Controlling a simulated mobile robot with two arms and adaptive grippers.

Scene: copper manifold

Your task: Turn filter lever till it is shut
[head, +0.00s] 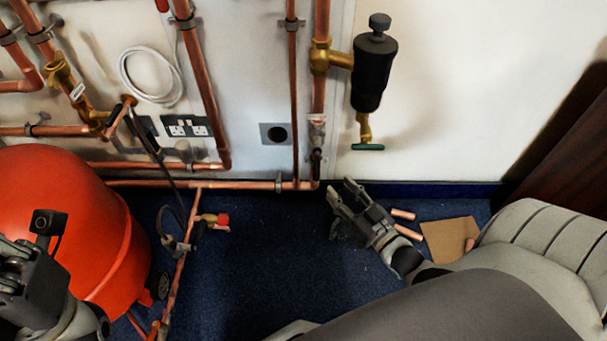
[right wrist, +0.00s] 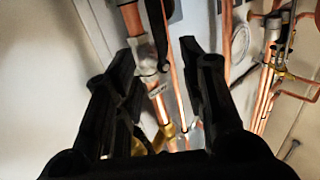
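The black filter (head: 373,75) hangs on the wall from a brass fitting, with a green handle (head: 367,147) on the brass outlet beneath it. On the copper pipe to its left, a silver valve (head: 316,127) has a black lever (head: 316,160) hanging down, roughly along the pipe. My right gripper (head: 345,192) is below and right of this lever, apart from it. In the right wrist view its fingers (right wrist: 160,75) are spread and empty; the black lever (right wrist: 157,32) and the valve (right wrist: 148,64) show beyond them. My left gripper (head: 22,270) is at the left edge, partly cut off.
A red tank (head: 75,225) stands on the blue floor at left, beside a copper pipe with a red-capped valve (head: 215,221). Copper offcuts (head: 405,223) and a cardboard piece (head: 449,238) lie right of my right gripper. A low horizontal pipe (head: 240,185) runs along the wall.

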